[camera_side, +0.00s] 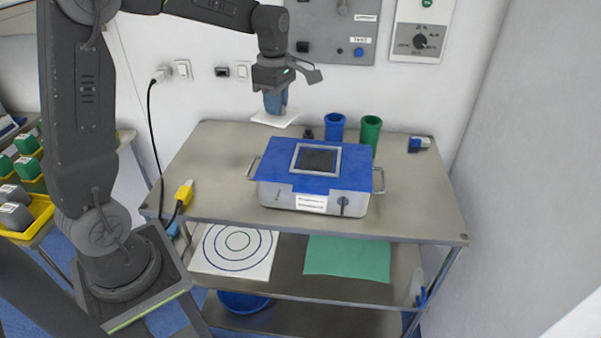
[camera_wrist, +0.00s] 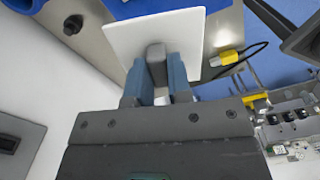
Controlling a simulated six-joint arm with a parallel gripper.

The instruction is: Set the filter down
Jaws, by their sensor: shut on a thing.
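The filter (camera_side: 275,119) is a thin white square plate, held in the air above the back left part of the steel table. In the wrist view the filter (camera_wrist: 190,30) shows large, with a grey block standing on it. My gripper (camera_side: 276,104) points down with its blue fingers shut on that block, and the fingers also show in the wrist view (camera_wrist: 157,76). A box (camera_side: 326,204) with a blue cover stands to the right and nearer the camera. A pale square frame (camera_side: 334,170) around a dark area lies on its top.
A blue cup (camera_side: 335,127) and a green cup (camera_side: 370,132) stand behind the box. A yellow plug (camera_side: 185,192) with a black cable is at the table's left edge. The lower shelf holds a ringed target sheet (camera_side: 232,251) and a green cloth (camera_side: 347,258).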

